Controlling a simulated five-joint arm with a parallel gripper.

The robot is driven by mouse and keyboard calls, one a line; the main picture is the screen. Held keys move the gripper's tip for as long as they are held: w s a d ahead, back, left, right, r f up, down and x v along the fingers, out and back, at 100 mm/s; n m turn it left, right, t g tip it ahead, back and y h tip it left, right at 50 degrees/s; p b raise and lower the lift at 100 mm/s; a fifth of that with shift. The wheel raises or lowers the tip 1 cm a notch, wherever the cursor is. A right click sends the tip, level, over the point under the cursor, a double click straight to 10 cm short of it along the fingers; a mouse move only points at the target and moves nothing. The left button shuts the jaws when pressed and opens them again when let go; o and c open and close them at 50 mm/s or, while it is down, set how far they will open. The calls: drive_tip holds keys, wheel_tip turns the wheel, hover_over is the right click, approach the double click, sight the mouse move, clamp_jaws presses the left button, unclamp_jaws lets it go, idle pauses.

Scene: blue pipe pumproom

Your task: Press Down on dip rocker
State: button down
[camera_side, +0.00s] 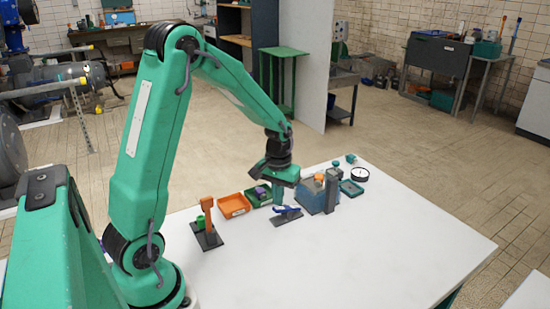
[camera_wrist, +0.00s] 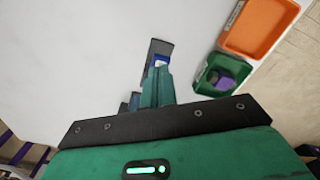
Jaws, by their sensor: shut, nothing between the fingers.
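The rocker (camera_side: 289,211) is a small blue piece on a dark flat base near the middle of the white table. I take it to be the dip rocker, though no label on it can be read. In the wrist view the blue and pale rocker (camera_wrist: 160,61) shows on its dark plate, just beyond my fingertips and partly hidden by them. My green gripper (camera_side: 284,184) points down right above the rocker. In the wrist view my gripper (camera_wrist: 157,84) is shut and empty. I cannot tell whether the fingertips touch the rocker.
Left of the rocker are an orange tray (camera_side: 234,206), a green tray (camera_side: 251,198) holding a purple piece, and an orange lever (camera_side: 207,212). Close on its right are a blue box (camera_side: 309,197) and a dark post (camera_side: 331,191). A round gauge (camera_side: 360,175) stands farther right. The table's front is clear.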

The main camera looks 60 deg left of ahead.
sight(278, 208)
drive_tip(key=shift+w+f, duration=0.1)
drive_tip(key=shift+f, duration=1.45)
idle(0.4)
drive_tip(key=shift+r, duration=0.15)
drive_tip(key=shift+r, duration=4.15)
drive_tip(key=s+d+r+m+t, duration=0.5)
drive_tip(key=s+d+r, duration=0.7)
drive_tip(key=s, duration=0.3)
drive_tip(key=shift+s+d+r+m+t, duration=0.15)
drive_tip(key=shift+d+r+m+t, duration=0.15)
drive_tip(key=shift+m, duration=0.2)
